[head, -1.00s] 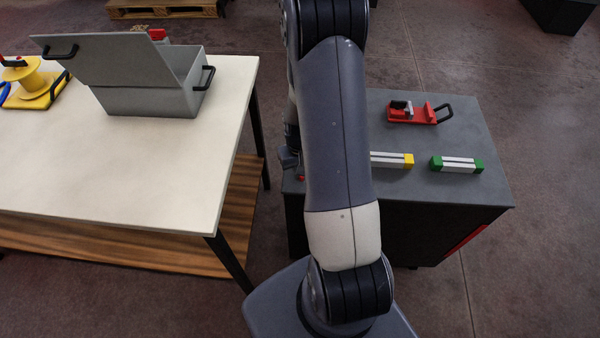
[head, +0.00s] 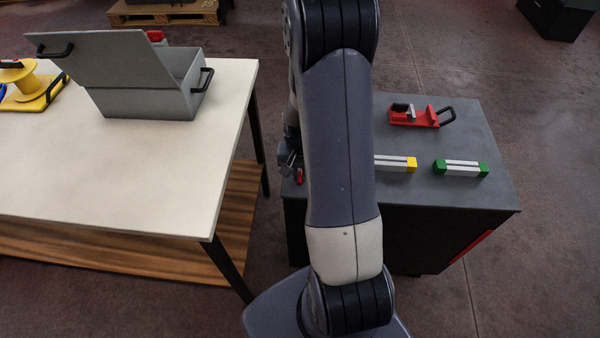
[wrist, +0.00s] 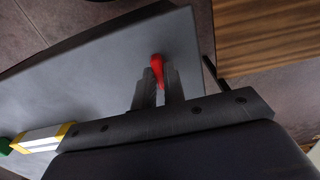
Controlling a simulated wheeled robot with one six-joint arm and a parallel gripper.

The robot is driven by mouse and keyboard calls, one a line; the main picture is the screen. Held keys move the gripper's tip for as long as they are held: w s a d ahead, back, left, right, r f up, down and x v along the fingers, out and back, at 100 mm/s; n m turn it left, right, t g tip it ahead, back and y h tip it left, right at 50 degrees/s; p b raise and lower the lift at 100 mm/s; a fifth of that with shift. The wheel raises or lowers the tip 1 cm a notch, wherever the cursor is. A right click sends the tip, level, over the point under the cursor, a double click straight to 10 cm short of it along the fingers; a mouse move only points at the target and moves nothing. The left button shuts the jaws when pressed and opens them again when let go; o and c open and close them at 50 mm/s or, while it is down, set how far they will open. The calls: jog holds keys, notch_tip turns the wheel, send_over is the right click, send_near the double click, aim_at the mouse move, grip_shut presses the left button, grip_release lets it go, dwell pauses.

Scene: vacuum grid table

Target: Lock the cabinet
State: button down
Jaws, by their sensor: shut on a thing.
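The dark grey cabinet (head: 480,200) stands right of centre in the head view, partly hidden behind my arm. Its flat top (wrist: 100,85) also fills the middle of the wrist view. A small red piece, like a key or handle (head: 299,176), shows at the left end of the cabinet top. In the wrist view the red piece (wrist: 157,68) sticks out between my fingertips. My gripper (head: 291,163) is at that left edge, mostly hidden by my arm. In the wrist view my gripper (wrist: 158,88) is shut on the red piece. Whatever the piece fits into is hidden.
A red tool with a black handle (head: 425,117), a yellow-ended bar (head: 395,163) and a green-ended bar (head: 461,168) lie on the cabinet top. A white table (head: 120,175) with a grey lidded box (head: 150,101) stands left, with a narrow gap between.

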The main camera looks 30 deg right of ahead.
aim_at(300, 176)
jog(key=c, duration=1.5)
grip_release()
notch_tip(300, 176, up, 11)
jog(key=shift+f, duration=0.1)
notch_tip(300, 176, down, 11)
jog(key=shift+r, duration=0.1)
jog(key=shift+r, duration=0.1)
